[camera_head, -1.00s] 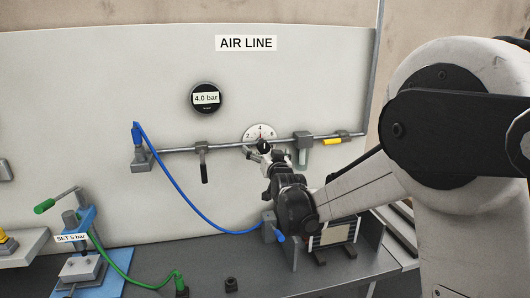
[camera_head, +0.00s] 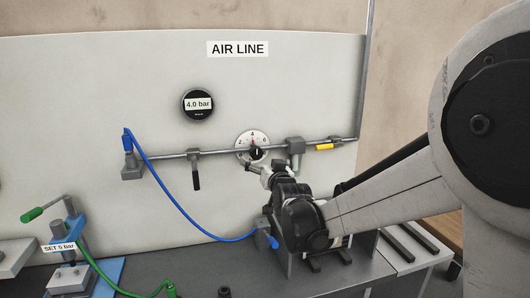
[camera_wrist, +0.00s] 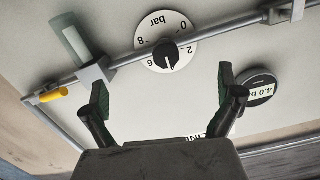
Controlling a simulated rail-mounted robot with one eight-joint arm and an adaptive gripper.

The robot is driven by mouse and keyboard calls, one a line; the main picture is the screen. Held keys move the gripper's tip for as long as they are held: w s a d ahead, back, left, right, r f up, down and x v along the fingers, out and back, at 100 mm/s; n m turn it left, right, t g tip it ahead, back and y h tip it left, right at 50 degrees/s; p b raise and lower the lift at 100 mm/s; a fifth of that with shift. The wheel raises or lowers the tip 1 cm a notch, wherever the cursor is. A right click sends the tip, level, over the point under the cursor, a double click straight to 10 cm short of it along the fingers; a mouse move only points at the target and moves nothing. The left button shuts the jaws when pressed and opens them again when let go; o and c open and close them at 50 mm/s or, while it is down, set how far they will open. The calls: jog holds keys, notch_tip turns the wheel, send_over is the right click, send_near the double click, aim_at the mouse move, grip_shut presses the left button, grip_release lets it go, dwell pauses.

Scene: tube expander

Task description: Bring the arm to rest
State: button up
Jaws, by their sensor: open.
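My gripper (camera_head: 262,170) is in front of the air line panel (camera_head: 100,80), just below the round pressure dial with its black knob (camera_head: 255,152). In the wrist view, my gripper (camera_wrist: 162,85) has its two fingers spread wide with nothing between them. The dial's knob (camera_wrist: 166,54) lies beyond the fingertips and looks apart from them. The digital gauge (camera_head: 197,104) reads 4.0 bar.
A grey pipe (camera_head: 220,151) runs across the panel with a black-handled valve (camera_head: 196,175) and a yellow part (camera_head: 324,147). A blue hose (camera_head: 170,207) hangs below. A green-handled fixture labelled SET 5 bar (camera_head: 66,225) stands on the bench at left.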

jog(key=s+d+f+g+h+b, duration=0.1)
jog(key=s+d+f, duration=0.4)
jog(key=s, duration=0.9)
jog(key=s+d+f+g+h+b, duration=0.2)
jog(key=s+d+f+g, duration=0.3)
jog(key=s+d, duration=0.4)
jog(key=s+d+f+m+g+h+b, duration=0.1)
jog(key=s+d+f+g+b, duration=0.2)
jog(key=s, duration=1.6)
jog(key=d+f, duration=0.2)
jog(key=d, duration=0.2)
jog(key=shift+s+d+g+h, duration=0.35)
jog(key=shift+d+g+h, duration=0.05)
